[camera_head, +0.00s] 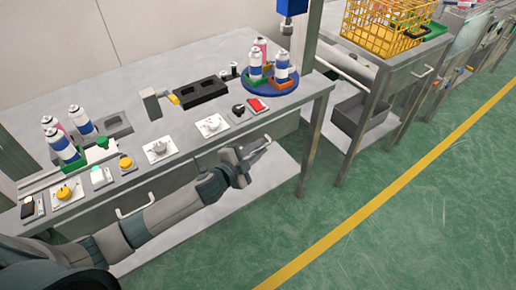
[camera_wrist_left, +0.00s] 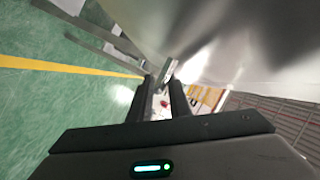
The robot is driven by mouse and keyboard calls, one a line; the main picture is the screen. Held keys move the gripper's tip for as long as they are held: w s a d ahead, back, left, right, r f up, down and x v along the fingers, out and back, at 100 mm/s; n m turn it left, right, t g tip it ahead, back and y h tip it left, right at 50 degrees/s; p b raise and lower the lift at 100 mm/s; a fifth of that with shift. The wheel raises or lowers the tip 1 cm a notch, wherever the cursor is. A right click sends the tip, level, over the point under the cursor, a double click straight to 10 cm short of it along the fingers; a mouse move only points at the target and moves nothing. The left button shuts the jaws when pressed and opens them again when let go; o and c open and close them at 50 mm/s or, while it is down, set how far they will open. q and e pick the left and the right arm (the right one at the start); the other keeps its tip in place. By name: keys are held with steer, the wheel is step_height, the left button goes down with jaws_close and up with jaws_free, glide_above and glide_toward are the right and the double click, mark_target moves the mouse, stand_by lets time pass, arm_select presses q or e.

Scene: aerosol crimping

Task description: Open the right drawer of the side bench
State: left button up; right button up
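The workbench (camera_head: 215,155) has drawers along its front. The left drawer's handle (camera_head: 135,208) is a pale bar, and that drawer looks shut. My left gripper (camera_head: 262,150) is at the front of the right drawer (camera_head: 285,126), at handle height. In the left wrist view, the two dark fingers (camera_wrist_left: 164,92) stand apart. A light metal bar, apparently the right drawer's handle (camera_wrist_left: 168,72), shows at the fingertips. I cannot tell if they touch it. The right drawer looks shut, though my gripper partly covers it. My right gripper is not in view.
On the bench top are spray cans (camera_head: 60,143), a black block with holes (camera_head: 200,92), a blue round tray (camera_head: 268,88) and several small devices. Another bench (camera_head: 400,62) with a yellow basket (camera_head: 385,28) stands to the right. The green floor (camera_head: 400,220) in front is clear.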

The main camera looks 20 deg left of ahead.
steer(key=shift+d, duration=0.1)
arm_select(q)
steer(key=c, duration=0.4)
jaws_close()
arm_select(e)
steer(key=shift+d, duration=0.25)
arm_select(q)
steer(key=shift+s+d, duration=0.1)
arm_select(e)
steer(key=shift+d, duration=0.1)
